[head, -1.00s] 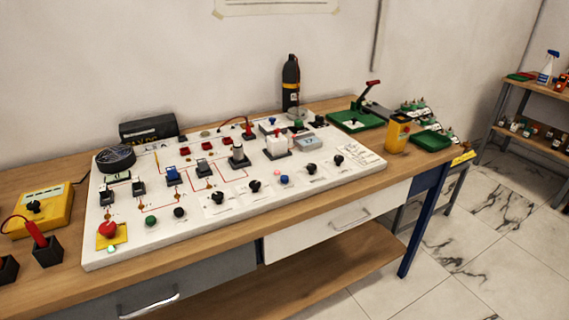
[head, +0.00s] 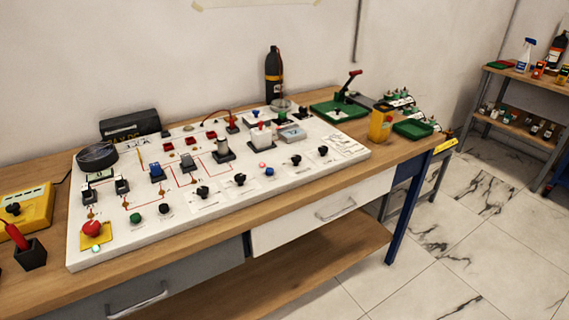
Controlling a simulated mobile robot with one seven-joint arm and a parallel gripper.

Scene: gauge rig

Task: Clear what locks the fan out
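The white rig panel (head: 190,218) lies on the wooden bench and carries red circuit lines, switches, knobs and buttons. A round black fan (head: 97,155) sits at its back left corner. A red mushroom button on a yellow base (head: 93,230) is at the front left, with a small lit green lamp (head: 96,249) in front of it. A green button (head: 135,218) and a black button are to its right. A blue switch (head: 157,171) and a lit red lamp (head: 262,165) are further along. I cannot tell which part locks the fan. My gripper is not in view.
A yellow meter (head: 28,203) and a dark holder with a red probe stand left of the panel. Open tiled floor (head: 430,260) lies right of the bench.

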